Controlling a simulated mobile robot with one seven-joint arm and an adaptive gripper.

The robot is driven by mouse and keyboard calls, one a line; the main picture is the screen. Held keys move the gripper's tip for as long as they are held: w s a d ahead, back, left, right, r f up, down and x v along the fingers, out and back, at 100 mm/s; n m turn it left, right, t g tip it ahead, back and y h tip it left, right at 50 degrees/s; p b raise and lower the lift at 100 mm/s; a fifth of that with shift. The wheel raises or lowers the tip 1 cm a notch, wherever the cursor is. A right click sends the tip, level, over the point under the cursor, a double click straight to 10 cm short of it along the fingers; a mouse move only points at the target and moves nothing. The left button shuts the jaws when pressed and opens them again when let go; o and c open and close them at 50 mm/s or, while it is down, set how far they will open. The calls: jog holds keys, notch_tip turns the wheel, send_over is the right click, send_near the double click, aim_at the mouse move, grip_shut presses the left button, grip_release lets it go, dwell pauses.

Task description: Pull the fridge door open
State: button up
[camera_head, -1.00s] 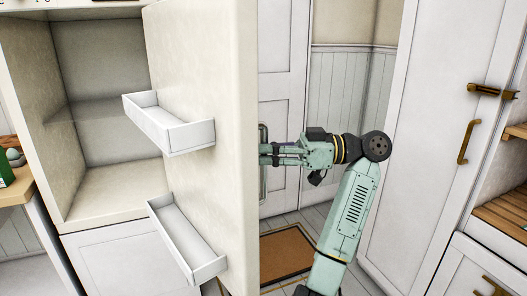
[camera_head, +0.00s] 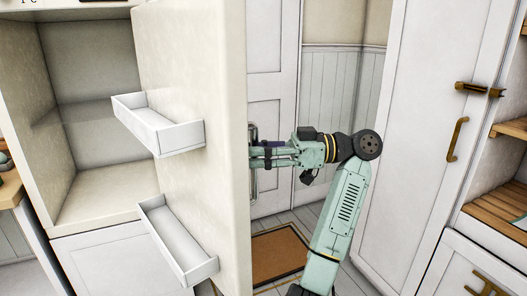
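The fridge door (camera_head: 190,85) stands wide open, its inner side with two white bins facing me. The upper bin (camera_head: 158,130) and lower bin (camera_head: 178,245) look empty. The fridge interior (camera_head: 95,110) shows one shelf and looks empty. My gripper (camera_head: 254,155) is at the far side of the door's free edge, beside the metal handle (camera_head: 252,187). Its fingertips are partly hidden behind the door edge, so I cannot tell whether they are shut on the handle.
A tall white cabinet (camera_head: 420,130) with brass handles stands at the right, beside open wooden shelves (camera_head: 500,205). A brown mat (camera_head: 278,255) lies on the floor behind the door. A wooden counter (camera_head: 12,190) is at the left edge.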

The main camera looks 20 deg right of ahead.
jog(key=v, duration=1.2)
